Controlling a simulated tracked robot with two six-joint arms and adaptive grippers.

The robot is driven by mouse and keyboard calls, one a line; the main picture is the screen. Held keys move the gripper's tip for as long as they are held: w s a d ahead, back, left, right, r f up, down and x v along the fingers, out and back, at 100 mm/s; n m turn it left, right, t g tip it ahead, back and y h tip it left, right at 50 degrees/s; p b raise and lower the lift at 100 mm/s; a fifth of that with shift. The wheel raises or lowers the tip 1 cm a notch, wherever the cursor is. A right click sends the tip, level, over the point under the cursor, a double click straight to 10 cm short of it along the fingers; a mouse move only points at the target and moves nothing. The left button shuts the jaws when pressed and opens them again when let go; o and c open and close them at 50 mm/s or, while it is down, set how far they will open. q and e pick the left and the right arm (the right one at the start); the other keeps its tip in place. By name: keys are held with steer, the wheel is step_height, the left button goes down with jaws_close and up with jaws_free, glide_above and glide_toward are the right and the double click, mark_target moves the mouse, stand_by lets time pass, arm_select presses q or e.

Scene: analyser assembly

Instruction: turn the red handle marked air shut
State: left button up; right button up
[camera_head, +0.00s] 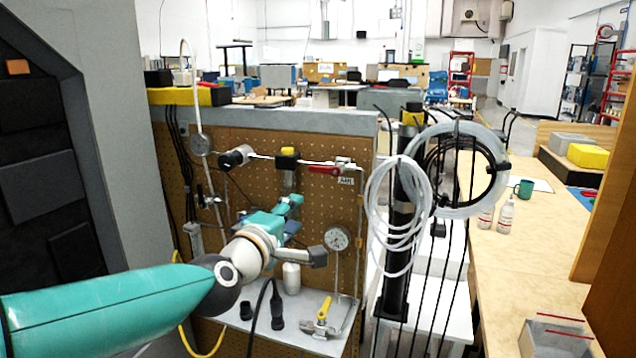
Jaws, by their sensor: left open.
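The red handle (325,170) is on the pipe near the top of the brown pegboard panel (225,178), right of centre. It lies roughly along the horizontal pipe, and a white tag reading AIR (346,181) hangs just below its right end. My left arm comes in from the lower left. My left gripper (300,228) is in front of the panel, below and left of the red handle, open and apart from it. Its wrist partly hides the fingers and the board behind. My right gripper is not in view.
A round gauge (337,238) is below the handle. A yellow-handled valve (323,312) sits on the white shelf (297,325). Coiled clear tubing (398,215) hangs on a black post right of the panel. A grey wall (112,120) stands at the left.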

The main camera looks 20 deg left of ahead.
mark_target(317, 171)
arm_select(q)
steer(key=shift+n+t, duration=0.4)
steer(key=shift+n, duration=0.1)
steer(key=w+r+p, duration=0.1)
steer(key=w, duration=0.4)
steer(key=w+r+p, duration=0.1)
steer(key=w, duration=0.3)
steer(key=w+r+p, duration=0.1)
steer(key=w, duration=0.4)
steer(key=shift+w+r+p, duration=0.25)
steer(key=shift+w+p, duration=0.05)
steer(key=shift+p, duration=0.1)
steer(key=shift+w+f, duration=0.1)
steer(key=shift+w, duration=0.65)
jaws_close()
